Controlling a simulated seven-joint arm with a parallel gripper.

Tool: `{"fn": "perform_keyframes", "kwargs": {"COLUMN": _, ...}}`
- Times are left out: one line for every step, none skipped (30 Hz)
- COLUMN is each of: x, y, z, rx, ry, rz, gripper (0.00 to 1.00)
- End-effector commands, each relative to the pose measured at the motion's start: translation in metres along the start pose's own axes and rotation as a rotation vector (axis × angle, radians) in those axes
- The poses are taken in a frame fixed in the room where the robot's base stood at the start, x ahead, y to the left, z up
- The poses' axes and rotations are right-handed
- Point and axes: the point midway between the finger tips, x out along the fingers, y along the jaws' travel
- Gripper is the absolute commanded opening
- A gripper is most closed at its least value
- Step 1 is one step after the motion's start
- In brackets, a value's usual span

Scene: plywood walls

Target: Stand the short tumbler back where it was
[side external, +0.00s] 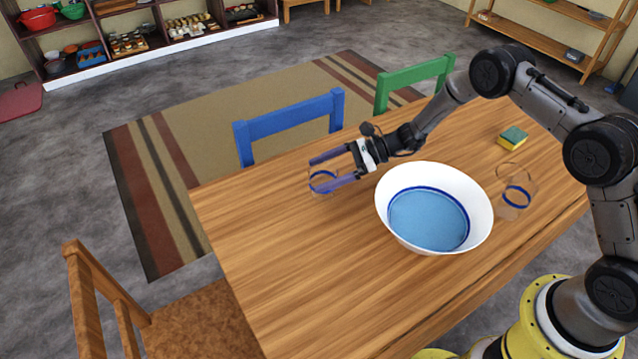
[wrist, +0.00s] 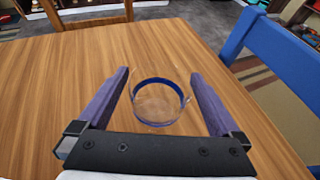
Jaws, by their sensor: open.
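A short clear tumbler with a blue band (side external: 323,182) stands on the table, left of the large bowl in the side view. In the wrist view the tumbler (wrist: 159,102) sits between my two purple fingers. My gripper (side external: 333,169) is open around it, with a gap on both sides. I cannot tell exactly how high the fingertips are above the table. A second clear glass with a blue band (side external: 517,195) stands right of the bowl; it looks taller.
A white bowl with a blue inside (side external: 428,215) stands on the wooden table (side external: 290,270). A yellow and green sponge (side external: 512,137) lies at the back right. A blue chair (side external: 290,125) and a green chair (side external: 415,78) stand at the far edge. The table's left part is clear.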

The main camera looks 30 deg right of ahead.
Motion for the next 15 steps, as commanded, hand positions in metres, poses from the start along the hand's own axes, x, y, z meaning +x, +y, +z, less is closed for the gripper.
{"fn": "perform_keyframes", "kwargs": {"x": -0.004, "y": 0.000, "z": 0.008, "rx": -0.003, "ry": -0.001, "rz": -0.002, "gripper": 1.00}}
{"fn": "perform_keyframes", "kwargs": {"x": -0.005, "y": 0.000, "z": 0.012, "rx": -0.002, "ry": 0.000, "rz": -0.001, "gripper": 1.00}}
{"fn": "perform_keyframes", "kwargs": {"x": -0.006, "y": 0.000, "z": 0.015, "rx": -0.001, "ry": 0.000, "rz": -0.001, "gripper": 1.00}}
{"fn": "perform_keyframes", "kwargs": {"x": -0.008, "y": 0.000, "z": 0.018, "rx": -0.001, "ry": 0.000, "rz": -0.001, "gripper": 1.00}}
{"fn": "perform_keyframes", "kwargs": {"x": -0.009, "y": 0.000, "z": 0.020, "rx": -0.001, "ry": 0.000, "rz": -0.001, "gripper": 1.00}}
{"fn": "perform_keyframes", "kwargs": {"x": -0.009, "y": 0.000, "z": 0.022, "rx": -0.001, "ry": 0.000, "rz": -0.001, "gripper": 1.00}}
{"fn": "perform_keyframes", "kwargs": {"x": -0.010, "y": 0.000, "z": 0.024, "rx": 0.000, "ry": 0.001, "rz": 0.000, "gripper": 1.00}}
{"fn": "perform_keyframes", "kwargs": {"x": -0.010, "y": 0.000, "z": 0.025, "rx": 0.000, "ry": 0.001, "rz": 0.000, "gripper": 1.00}}
{"fn": "perform_keyframes", "kwargs": {"x": -0.011, "y": 0.000, "z": 0.025, "rx": 0.000, "ry": 0.001, "rz": 0.000, "gripper": 1.00}}
{"fn": "perform_keyframes", "kwargs": {"x": -0.011, "y": 0.000, "z": 0.026, "rx": 0.000, "ry": 0.001, "rz": 0.000, "gripper": 1.00}}
{"fn": "perform_keyframes", "kwargs": {"x": -0.011, "y": 0.000, "z": 0.026, "rx": 0.000, "ry": 0.001, "rz": 0.000, "gripper": 1.00}}
{"fn": "perform_keyframes", "kwargs": {"x": -0.011, "y": 0.000, "z": 0.026, "rx": 0.000, "ry": 0.001, "rz": 0.000, "gripper": 1.00}}
{"fn": "perform_keyframes", "kwargs": {"x": -0.011, "y": 0.000, "z": 0.026, "rx": 0.000, "ry": 0.001, "rz": 0.000, "gripper": 1.00}}
{"fn": "perform_keyframes", "kwargs": {"x": -0.011, "y": 0.000, "z": 0.026, "rx": 0.000, "ry": 0.001, "rz": 0.000, "gripper": 1.00}}
{"fn": "perform_keyframes", "kwargs": {"x": -0.011, "y": 0.000, "z": 0.027, "rx": -0.002, "ry": 0.001, "rz": 0.000, "gripper": 1.00}}
